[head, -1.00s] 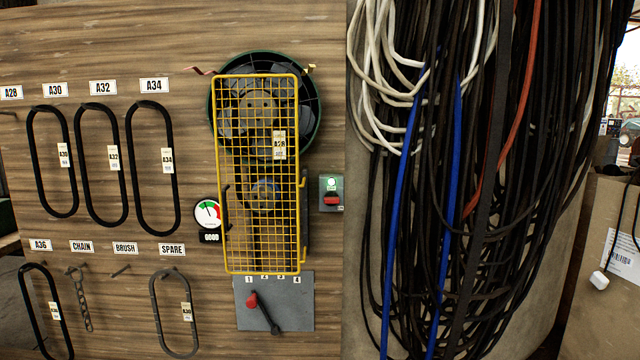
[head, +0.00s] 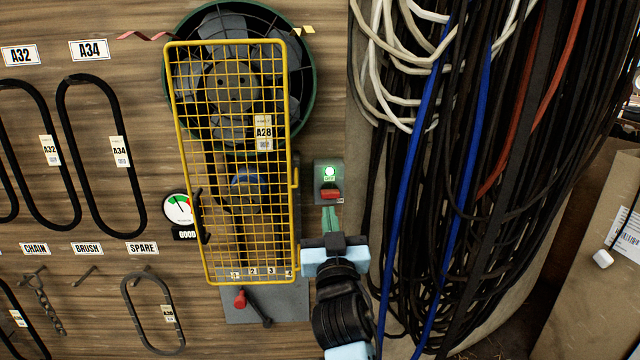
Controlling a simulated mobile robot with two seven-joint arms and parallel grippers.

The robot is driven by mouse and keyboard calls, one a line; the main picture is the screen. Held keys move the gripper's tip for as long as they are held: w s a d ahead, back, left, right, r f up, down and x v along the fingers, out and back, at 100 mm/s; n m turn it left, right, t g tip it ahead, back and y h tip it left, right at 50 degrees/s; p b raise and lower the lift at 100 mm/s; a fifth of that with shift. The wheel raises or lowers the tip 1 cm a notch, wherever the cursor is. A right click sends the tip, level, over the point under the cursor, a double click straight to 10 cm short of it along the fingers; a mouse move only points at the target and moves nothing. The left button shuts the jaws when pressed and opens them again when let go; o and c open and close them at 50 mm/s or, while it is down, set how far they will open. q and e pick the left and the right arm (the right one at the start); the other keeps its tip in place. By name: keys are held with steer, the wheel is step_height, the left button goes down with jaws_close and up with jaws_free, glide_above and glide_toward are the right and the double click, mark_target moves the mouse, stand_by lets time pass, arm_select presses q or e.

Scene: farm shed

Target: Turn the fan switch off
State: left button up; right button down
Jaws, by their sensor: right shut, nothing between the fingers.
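The knob lies about level. The fan (head: 300,62) has a dark green round housing behind the guard's upper part. My right gripper (head: 330,210) comes up from below, its green fingers shut and empty, with the tips just under the red knob. I cannot tell whether they touch it. My left gripper is not in view.
The yellow mesh guard (head: 298,215) stands close left of my gripper. Below it is a grey plate with a red-knobbed lever (head: 240,299). A round gauge (head: 178,208) sits left. Hanging cables (head: 440,190) fill the right side. Black belts (head: 65,150) hang left.

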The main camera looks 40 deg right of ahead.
mark_target(330, 193)
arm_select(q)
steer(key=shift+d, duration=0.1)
arm_select(e)
steer(key=shift+w+d+r, duration=0.1)
steer(key=shift+d+r, duration=0.05)
steer(key=shift+r, duration=0.5)
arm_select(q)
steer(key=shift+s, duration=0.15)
